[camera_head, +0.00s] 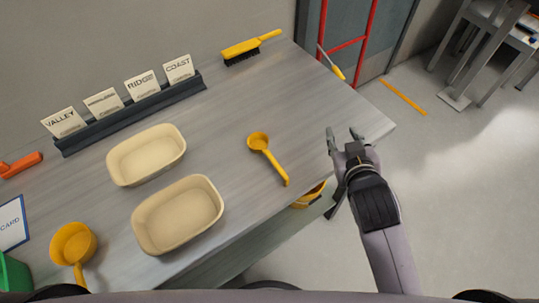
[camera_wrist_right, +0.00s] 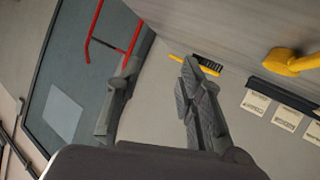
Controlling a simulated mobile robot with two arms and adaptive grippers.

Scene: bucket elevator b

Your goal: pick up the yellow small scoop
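The small yellow scoop (camera_head: 266,156) lies on the grey table, its round bowl toward the back and its handle pointing to the front right. It also shows at the right edge of the right wrist view (camera_wrist_right: 290,62). My right gripper (camera_head: 343,138) is at the table's right front edge, to the right of the scoop and apart from it. Its two fingers are spread with nothing between them, as the right wrist view (camera_wrist_right: 158,85) also shows. A larger yellow scoop (camera_head: 73,246) lies at the front left of the table. My left gripper is not in view.
Two empty cream trays (camera_head: 147,155) (camera_head: 178,215) stand left of the scoop. A dark rack (camera_head: 130,116) with several label cards runs along the back. A yellow brush (camera_head: 250,46) lies at the back. A yellow bucket (camera_head: 309,196) shows below the front edge. The table around the scoop is clear.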

